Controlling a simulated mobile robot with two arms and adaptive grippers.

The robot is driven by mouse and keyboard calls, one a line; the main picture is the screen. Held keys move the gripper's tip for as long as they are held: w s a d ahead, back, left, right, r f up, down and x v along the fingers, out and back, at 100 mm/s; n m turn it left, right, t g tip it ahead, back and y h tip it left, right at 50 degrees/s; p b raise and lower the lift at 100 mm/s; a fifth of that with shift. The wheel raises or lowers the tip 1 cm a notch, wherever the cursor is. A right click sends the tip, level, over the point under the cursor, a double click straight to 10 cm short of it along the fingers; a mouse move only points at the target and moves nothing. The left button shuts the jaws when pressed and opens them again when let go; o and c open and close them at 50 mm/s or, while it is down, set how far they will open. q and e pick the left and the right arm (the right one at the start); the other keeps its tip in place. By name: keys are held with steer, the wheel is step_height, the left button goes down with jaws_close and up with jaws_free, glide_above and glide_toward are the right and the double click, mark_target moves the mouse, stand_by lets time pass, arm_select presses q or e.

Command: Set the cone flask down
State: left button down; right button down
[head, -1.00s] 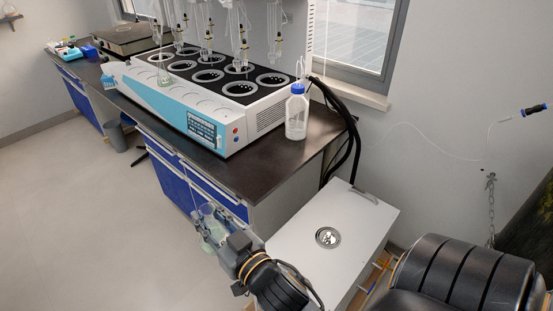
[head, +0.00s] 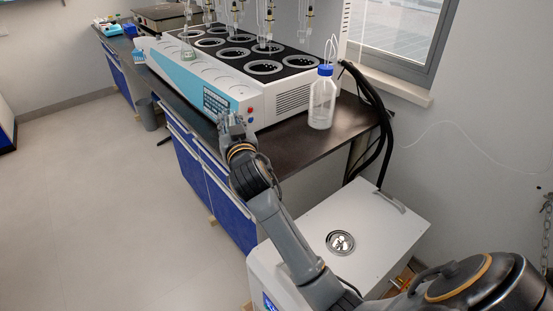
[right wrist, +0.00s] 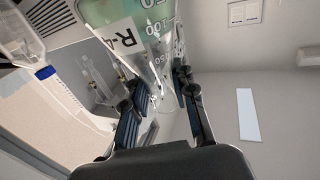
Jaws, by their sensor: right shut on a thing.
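My right gripper (head: 234,122) is at the front edge of the dark bench, beside the front right corner of the multi distiller (head: 215,85). In the right wrist view the gripper (right wrist: 162,92) is shut on a clear cone flask (right wrist: 155,35) with green liquid, a graduated scale and a label reading "R-4". In the head view the held flask is hidden or too small to make out at the hand. My left gripper is not in view.
A clear bottle with a blue cap (head: 322,100) stands on the bench (head: 295,140) right of the distiller. Black hoses (head: 381,130) hang at the bench's right end. A white box-shaped unit (head: 365,215) stands below, nearer me. Glassware hangs above the distiller wells.

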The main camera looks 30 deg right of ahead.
steer(key=shift+w+d+r+h, duration=0.3)
steer(key=shift+w+d, duration=0.2)
steer(key=shift+w, duration=0.2)
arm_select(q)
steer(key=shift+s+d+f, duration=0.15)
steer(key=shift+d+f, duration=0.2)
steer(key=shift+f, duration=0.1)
arm_select(e)
steer(key=shift+w+d+f, duration=0.35)
steer(key=shift+d+f, duration=1.75)
steer(key=shift+d, duration=0.2)
steer(key=shift+w+d+f, duration=0.3)
steer(key=shift+d+f, duration=1.85)
steer(key=shift+d, duration=0.15)
steer(key=shift+w+d+f, duration=0.35)
steer(key=shift+d+f, duration=1.75)
steer(key=shift+d, duration=0.2)
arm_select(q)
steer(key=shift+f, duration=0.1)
arm_select(e)
steer(key=shift+f, duration=0.15)
steer(key=c, duration=1.1)
jaws_free()
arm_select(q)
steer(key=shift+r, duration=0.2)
